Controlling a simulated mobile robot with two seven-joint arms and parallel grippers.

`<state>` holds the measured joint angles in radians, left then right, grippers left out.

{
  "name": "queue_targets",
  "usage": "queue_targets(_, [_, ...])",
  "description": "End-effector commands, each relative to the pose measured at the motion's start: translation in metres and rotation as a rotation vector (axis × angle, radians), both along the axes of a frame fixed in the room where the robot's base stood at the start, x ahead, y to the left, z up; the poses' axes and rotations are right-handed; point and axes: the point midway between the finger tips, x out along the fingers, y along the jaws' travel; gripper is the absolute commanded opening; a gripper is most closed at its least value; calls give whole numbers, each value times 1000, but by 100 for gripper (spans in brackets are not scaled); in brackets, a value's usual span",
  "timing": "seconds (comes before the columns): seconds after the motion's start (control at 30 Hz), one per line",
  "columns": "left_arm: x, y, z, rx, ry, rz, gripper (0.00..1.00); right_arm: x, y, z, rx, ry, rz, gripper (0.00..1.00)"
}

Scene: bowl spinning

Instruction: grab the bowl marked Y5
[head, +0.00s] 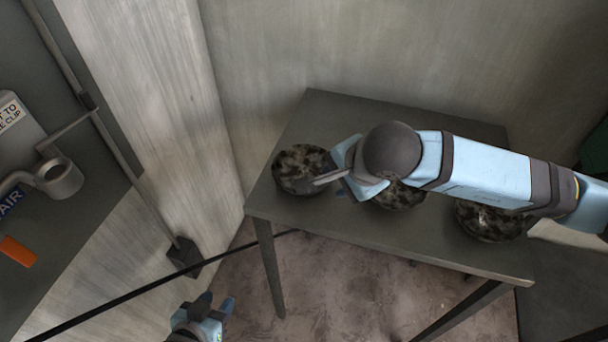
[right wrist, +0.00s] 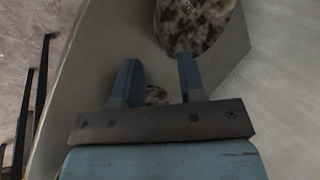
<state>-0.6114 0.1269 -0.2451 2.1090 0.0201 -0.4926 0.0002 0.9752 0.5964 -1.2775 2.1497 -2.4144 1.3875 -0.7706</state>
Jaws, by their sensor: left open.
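Three dark, mottled bowls stand in a row on a grey table (head: 400,235): a left bowl (head: 297,160), a middle bowl (head: 400,196) partly hidden by my right arm, and a right bowl (head: 487,222). I cannot read Y5 on any of them. My right gripper (head: 328,178) is at the right side of the left bowl. In the right wrist view its fingers are apart, with a mottled bowl (right wrist: 192,28) beyond the right-hand finger; a faint mark on it is unclear. A small mottled patch shows between the fingers. My left gripper (head: 208,306) is low, off the table, and empty.
A wall stands behind the table and a pale panel at its left. A dark rod (head: 110,292) crosses the floor at lower left. A grey surface at far left holds a mug-like grey part (head: 62,178) and an orange item (head: 17,252). The table's front strip is clear.

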Motion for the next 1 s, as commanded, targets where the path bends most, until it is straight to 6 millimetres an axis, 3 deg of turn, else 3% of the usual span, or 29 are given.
queue_targets(0.6, [0, 1, 0, 2, -2, -2, 43, 32, 22, -60, 3, 2, -1, 37])
queue_targets(0.87, [0, 0, 0, 1, -1, -1, 43, 33, 24, -63, 3, 2, 0, 37])
queue_targets(0.9, [0, 0, 0, 1, -1, -1, 43, 33, 24, -63, 3, 2, 0, 35])
queue_targets(1.0, [0, 0, 0, 1, -1, 0, 43, 33, 23, -63, 3, 2, 0, 12])
